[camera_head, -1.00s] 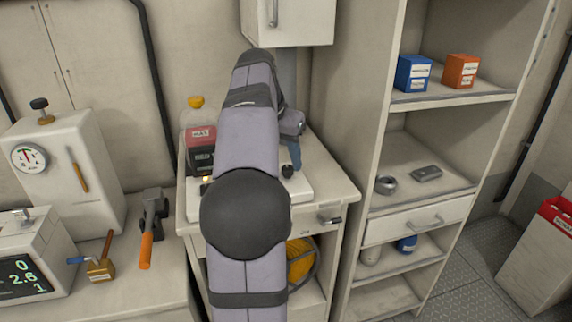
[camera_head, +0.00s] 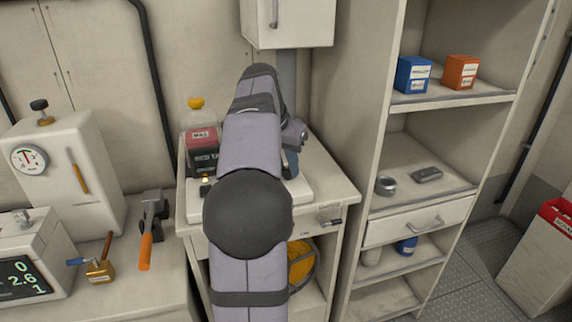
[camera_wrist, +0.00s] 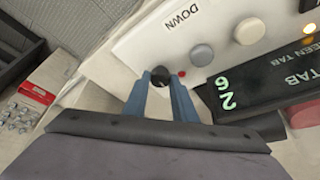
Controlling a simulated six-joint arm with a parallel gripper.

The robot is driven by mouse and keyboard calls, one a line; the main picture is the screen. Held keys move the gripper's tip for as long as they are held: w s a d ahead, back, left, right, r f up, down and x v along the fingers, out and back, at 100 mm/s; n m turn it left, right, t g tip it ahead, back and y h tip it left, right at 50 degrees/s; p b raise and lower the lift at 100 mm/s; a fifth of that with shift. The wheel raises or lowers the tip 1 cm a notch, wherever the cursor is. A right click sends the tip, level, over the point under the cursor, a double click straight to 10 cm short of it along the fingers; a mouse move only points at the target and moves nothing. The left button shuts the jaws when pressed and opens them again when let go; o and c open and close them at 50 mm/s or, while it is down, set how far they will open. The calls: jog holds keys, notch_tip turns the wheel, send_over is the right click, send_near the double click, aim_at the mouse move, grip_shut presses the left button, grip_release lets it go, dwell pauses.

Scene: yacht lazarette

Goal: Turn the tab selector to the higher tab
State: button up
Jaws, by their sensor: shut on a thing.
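In the wrist view, a white control panel (camera_wrist: 135,45) carries a black knob (camera_wrist: 159,78), which I take for the tab selector. My gripper (camera_wrist: 160,80) has its two blue fingers shut on this knob, one on each side. A small red light (camera_wrist: 181,73) sits beside it. A dark display (camera_wrist: 265,85) shows green digits and lettering with "TAB". In the head view, the white panel (camera_head: 302,190) lies on the cabinet top, and my arm hides most of it. The gripper (camera_head: 291,163) shows only partly there. The knob's pointing direction cannot be read.
A hammer (camera_head: 150,230) lies on the left bench. Shelves (camera_head: 450,100) stand to the right.

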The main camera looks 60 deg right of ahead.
jog(key=shift+s+n, duration=0.1)
jog(key=shift+n, duration=0.2)
jog(key=n+p, duration=0.1)
jog(key=n, duration=0.1)
jog(key=n+t+p, duration=0.1)
jog(key=shift+s+r+n+t, duration=0.1)
jog(key=shift+r+n+t, duration=0.05)
jog(key=shift+n+t, duration=0.2)
jog(key=shift+s+d+n+t+y+p, duration=0.1)
jog(key=shift+n+t+y+p, duration=0.25)
jog(key=shift+n, duration=0.55)
jog(key=shift+n+t+y+p, duration=0.1)
jog(key=shift+n+t+p, duration=0.1)
jog(key=shift+n+p, duration=0.5)
jog(key=shift+n, duration=0.35)
jog(key=o, duration=1)
jog(key=shift+o, duration=0.2)
jog(key=v, duration=0.7)
